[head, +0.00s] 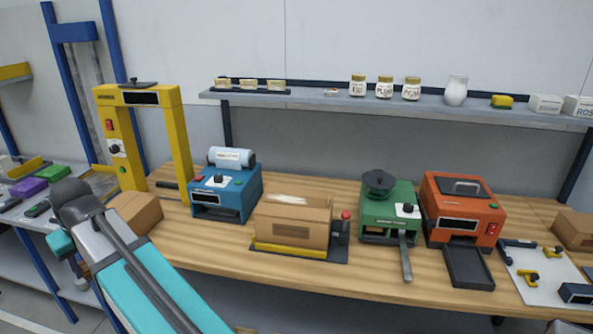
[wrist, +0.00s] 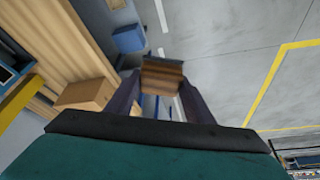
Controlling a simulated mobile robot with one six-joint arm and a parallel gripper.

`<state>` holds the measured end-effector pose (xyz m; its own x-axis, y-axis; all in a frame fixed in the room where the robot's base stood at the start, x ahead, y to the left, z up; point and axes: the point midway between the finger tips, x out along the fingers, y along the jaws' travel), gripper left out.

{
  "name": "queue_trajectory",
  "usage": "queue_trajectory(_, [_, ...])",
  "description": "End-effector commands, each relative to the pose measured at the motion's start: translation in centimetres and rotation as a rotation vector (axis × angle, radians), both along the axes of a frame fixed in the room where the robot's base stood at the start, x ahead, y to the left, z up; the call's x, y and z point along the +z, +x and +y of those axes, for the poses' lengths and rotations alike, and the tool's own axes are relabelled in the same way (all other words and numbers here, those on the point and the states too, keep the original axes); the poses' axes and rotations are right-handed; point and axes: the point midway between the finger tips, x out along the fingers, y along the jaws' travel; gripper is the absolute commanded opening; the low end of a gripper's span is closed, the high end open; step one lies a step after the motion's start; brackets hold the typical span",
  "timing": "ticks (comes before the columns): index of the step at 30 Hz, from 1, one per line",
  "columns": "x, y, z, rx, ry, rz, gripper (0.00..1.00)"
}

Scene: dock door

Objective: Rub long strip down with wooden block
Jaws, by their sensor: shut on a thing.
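My gripper (wrist: 162,88) is shut on a brown wooden block (wrist: 163,76), seen between its two dark fingers in the wrist view. The block appears held clear of the bench, with grey floor behind it. In the head view my arm crosses the lower left, and the fingers and block cannot be made out there. I cannot pick out the long strip for certain in either view.
The wooden bench (head: 400,283) holds a yellow frame machine (head: 135,95), a blue machine (head: 222,195), an open carton (head: 290,222), a green machine (head: 388,215) and an orange machine (head: 463,207). A closed carton (head: 137,212) stands near my arm. A shelf (head: 300,98) runs above.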

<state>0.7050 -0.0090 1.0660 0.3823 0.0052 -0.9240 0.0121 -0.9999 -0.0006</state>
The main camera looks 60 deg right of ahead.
Motion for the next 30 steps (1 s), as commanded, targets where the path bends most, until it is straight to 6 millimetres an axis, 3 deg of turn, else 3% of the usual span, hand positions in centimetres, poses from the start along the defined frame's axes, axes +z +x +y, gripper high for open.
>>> queue_trajectory(8, [0.8, 0.3, -5.7, 0.022, -0.001, 0.000, 0.30])
queue_trajectory(16, [1.5, -0.2, -12.8, 0.063, 0.000, 0.000, 0.30])
queue_trajectory(30, [2.9, -2.8, -25.1, 0.139, 0.000, 0.001, 0.30])
